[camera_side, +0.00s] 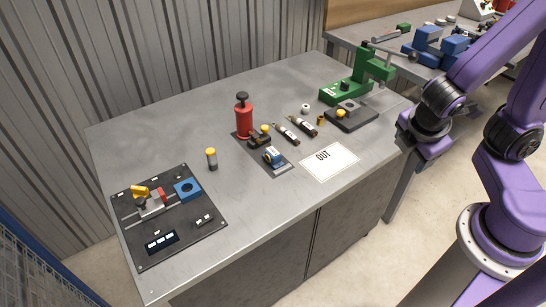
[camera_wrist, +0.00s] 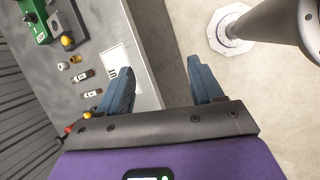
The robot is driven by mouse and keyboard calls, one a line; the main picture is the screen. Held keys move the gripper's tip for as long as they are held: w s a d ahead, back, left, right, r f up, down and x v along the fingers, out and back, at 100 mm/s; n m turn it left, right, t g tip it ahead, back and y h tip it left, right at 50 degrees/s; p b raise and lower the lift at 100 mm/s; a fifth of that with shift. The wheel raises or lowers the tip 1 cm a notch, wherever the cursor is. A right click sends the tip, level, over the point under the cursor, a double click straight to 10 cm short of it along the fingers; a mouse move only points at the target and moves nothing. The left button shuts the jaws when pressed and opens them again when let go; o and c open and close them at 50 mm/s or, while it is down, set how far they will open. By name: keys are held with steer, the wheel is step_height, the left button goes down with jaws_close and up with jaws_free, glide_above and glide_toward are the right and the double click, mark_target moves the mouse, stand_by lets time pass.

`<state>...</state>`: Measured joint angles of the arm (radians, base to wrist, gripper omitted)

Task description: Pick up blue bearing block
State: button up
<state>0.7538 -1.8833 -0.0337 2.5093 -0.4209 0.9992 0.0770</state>
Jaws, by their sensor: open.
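A blue block with a round dark hole (camera_side: 187,189), which looks like the bearing block, sits on the dark fixture board (camera_side: 205,235) at the left of the bench in the side view. I cannot make it out in the wrist view. A smaller blue and white piece (camera_side: 273,156) lies on a dark mat near the bench's middle. My gripper (camera_wrist: 160,84) shows its two blue-grey fingers wide apart and empty in the wrist view. In the side view it is at the bench's right edge, far from the blue block.
A green press (camera_side: 356,82) stands at the back right. The white OUT card (camera_side: 329,161) lies near the front edge. Bare bench surrounds the fixture board.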

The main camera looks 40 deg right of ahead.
steer(key=w+f+n+t+h, duration=0.1)
steer(key=w+n+t+h, duration=0.35)
steer(key=w, duration=0.35)
steer(key=n+t+y, duration=0.7)
steer(key=n+y, duration=0.2)
steer(key=n, duration=0.7)
glide_toward(273, 151)
steer(key=x, duration=0.3)
steer(key=shift+w+a+f, duration=0.15)
steer(key=shift+w+f, duration=0.1)
steer(key=shift+f, duration=0.15)
steer(key=shift+x, duration=2.85)
steer(key=shift+r, duration=0.1)
steer(key=c, duration=1.2)
steer(key=shift+w, duration=0.1)
jaws_close()
steer(key=shift+r, duration=0.15)
